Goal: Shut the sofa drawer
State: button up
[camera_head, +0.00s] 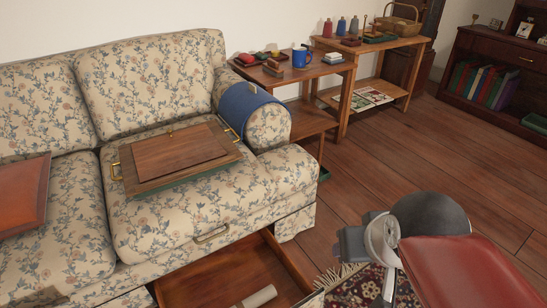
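The sofa drawer (225,272) is pulled out from under the right part of a floral sofa (190,195). Its wooden inside is open to view, and a pale rolled item (259,297) lies in it. The lower picture edge cuts off the drawer's front. A metal handle (211,235) shows on the sofa front above the drawer. My gripper (352,243), a grey blocky end on my arm, appears to the right of the drawer, apart from it in the picture. I cannot tell how its fingers stand.
A wooden tray (178,158) lies on the sofa seat, with a brown leather item (22,194) at left. A patterned rug (365,284) lies by the drawer. Side tables (345,62) and a bookcase (500,62) stand behind. The wooden floor (400,150) between is clear.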

aim_at(224, 277)
jog(key=k+u, duration=0.1)
jog(key=u, duration=0.95)
